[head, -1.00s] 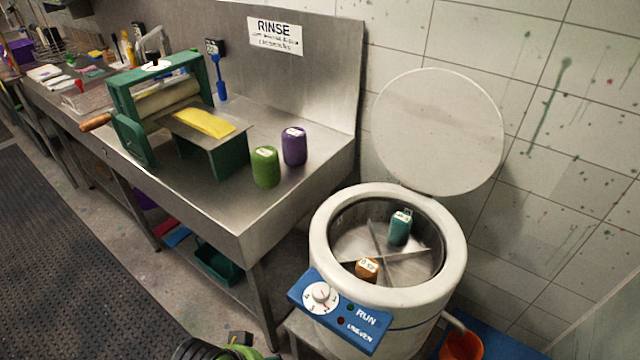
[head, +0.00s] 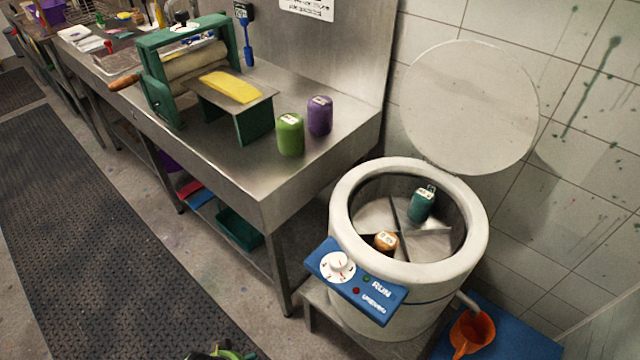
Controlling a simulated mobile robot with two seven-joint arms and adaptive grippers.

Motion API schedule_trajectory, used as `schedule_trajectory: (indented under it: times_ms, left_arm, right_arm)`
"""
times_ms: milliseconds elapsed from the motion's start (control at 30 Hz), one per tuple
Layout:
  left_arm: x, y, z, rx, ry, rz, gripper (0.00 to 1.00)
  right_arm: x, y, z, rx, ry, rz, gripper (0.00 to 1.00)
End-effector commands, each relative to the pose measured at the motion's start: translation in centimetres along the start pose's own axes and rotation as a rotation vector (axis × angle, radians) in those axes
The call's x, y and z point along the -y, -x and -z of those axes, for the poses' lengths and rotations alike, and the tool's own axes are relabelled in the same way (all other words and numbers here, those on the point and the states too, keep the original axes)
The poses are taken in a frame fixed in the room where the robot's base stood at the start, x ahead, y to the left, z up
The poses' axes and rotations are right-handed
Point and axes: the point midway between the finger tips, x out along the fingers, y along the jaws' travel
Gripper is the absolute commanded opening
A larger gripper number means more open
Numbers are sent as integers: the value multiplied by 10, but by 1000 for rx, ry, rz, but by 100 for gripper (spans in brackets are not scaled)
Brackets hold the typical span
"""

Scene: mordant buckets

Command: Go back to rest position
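No gripper of mine can be made out in the head view. A small green and black shape (head: 225,352) is cut off at the bottom edge; I cannot tell what it is. The round white spinner (head: 342,205) stands open with its lid raised. Inside its divided drum are a teal container (head: 421,204) and an orange one (head: 386,242), in separate compartments. A green container (head: 290,135) and a purple one (head: 320,116) stand upright on the steel bench (head: 225,165).
A green roller press (head: 160,95) with a yellow cloth (head: 231,87) on its outfeed plate stands on the bench. An orange bucket (head: 472,333) is under the spinner's spout. A dark floor mat (head: 95,230) lies clear at left.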

Motion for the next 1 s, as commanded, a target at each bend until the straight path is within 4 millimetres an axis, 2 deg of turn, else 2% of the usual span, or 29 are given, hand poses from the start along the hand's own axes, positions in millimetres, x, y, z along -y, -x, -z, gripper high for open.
schedule_trajectory:
  times_ms: [33,167,300,400,500,600,733,833,1000]
  left_arm:
    - [-1,-19,-9,16,-2,-2,65]
    - [-4,-72,-36,44,-7,-6,65]
    - [-7,-128,-80,76,-13,-10,65]
    - [-9,-160,-119,100,-19,-13,65]
    - [-10,-184,-159,123,-24,-15,65]
    - [-11,-198,-196,142,-29,-17,65]
    - [-10,-206,-231,157,-34,-18,65]
    - [-10,-208,-246,163,-37,-18,65]
    - [-10,-208,-253,165,-38,-19,65]
  right_arm:
    - [0,-1,0,0,0,0,83]
    - [0,-3,0,0,0,0,83]
    - [0,-5,-1,1,0,0,83]
    - [0,-7,-1,0,0,0,83]
    - [0,-8,-1,0,0,0,83]
    - [0,-10,-1,0,0,-1,83]
    - [0,-11,-1,0,0,-1,83]
    - [0,-11,-1,0,0,-1,83]
    - [0,-11,-1,0,0,-1,83]
